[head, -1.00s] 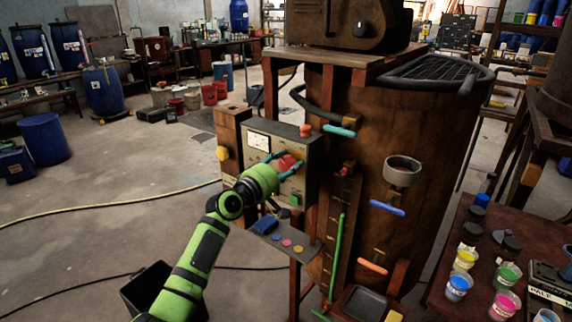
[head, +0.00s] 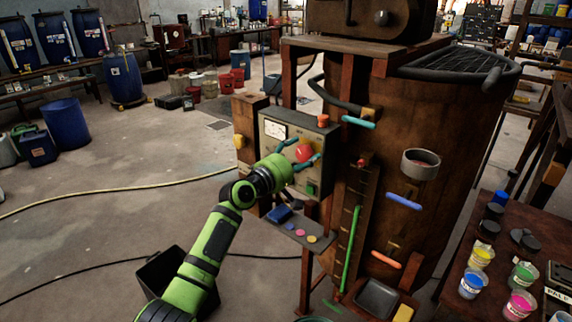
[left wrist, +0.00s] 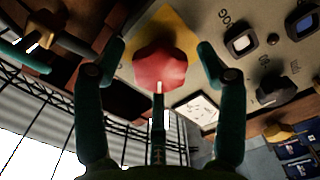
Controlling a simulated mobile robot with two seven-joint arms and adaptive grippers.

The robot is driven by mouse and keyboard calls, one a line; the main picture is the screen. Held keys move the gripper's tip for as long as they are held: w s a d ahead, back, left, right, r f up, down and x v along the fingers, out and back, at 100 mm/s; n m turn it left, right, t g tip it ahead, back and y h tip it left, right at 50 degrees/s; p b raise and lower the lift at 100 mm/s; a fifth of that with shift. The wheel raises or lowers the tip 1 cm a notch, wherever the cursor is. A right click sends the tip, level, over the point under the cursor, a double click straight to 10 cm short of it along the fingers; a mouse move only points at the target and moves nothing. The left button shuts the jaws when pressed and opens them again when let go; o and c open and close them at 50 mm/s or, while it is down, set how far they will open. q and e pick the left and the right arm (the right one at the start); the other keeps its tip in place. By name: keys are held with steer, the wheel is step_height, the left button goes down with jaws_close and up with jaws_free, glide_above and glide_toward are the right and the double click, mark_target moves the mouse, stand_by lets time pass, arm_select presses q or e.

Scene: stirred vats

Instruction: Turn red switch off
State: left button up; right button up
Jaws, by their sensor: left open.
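The red switch (head: 304,153) is a lobed knob on the front of the grey control box fixed beside the brown vat. In the left wrist view the knob (left wrist: 160,65) sits on a yellow plate, with a white mark at its lower edge. My left gripper (head: 306,151) is open, with one teal finger on either side of the knob. In the left wrist view the fingers of my left gripper (left wrist: 162,50) stand apart from the knob, with gaps showing on both sides. My right gripper is not in view.
The control box (head: 292,165) also carries a white dial (head: 275,131), a green button (head: 312,189) and a red top button (head: 323,120). A small shelf (head: 272,228) with coloured discs sits below. A table with paint pots (head: 472,284) stands right.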

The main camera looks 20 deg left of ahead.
arm_select(q)
steer(key=v, duration=1.1)
steer(key=shift+r, duration=0.15)
step_height(320, 180, down, 24)
steer(key=s+a+g+y, duration=0.2)
steer(key=g+y, duration=0.1)
steer(key=g, duration=0.1)
steer(key=s+f+m+g+y, duration=0.15)
steer(key=s+f, duration=0.25)
steer(key=f, duration=0.4)
steer(key=s+f+m+g+y, duration=0.15)
steer(key=s+f, duration=0.25)
steer(key=f, duration=0.5)
steer(key=s+d+f+m+g, duration=0.1)
steer(key=s+f+m+g, duration=0.1)
steer(key=s+f, duration=0.65)
steer(key=s+d+f+m+g, duration=0.1)
steer(key=s+f+m+g, duration=0.15)
steer(key=s+f, duration=0.65)
steer(key=s+d+f+m+g, duration=0.15)
steer(key=s+f, duration=0.25)
steer(key=s, duration=0.9)
steer(key=s+d+f+m+g, duration=0.1)
steer(key=s+f+m+g, duration=0.2)
steer(key=s, duration=1.1)
steer(key=shift+d+f+m+b, duration=0.2)
steer(key=shift+m+b, duration=0.25)
steer(key=shift+m, duration=0.15)
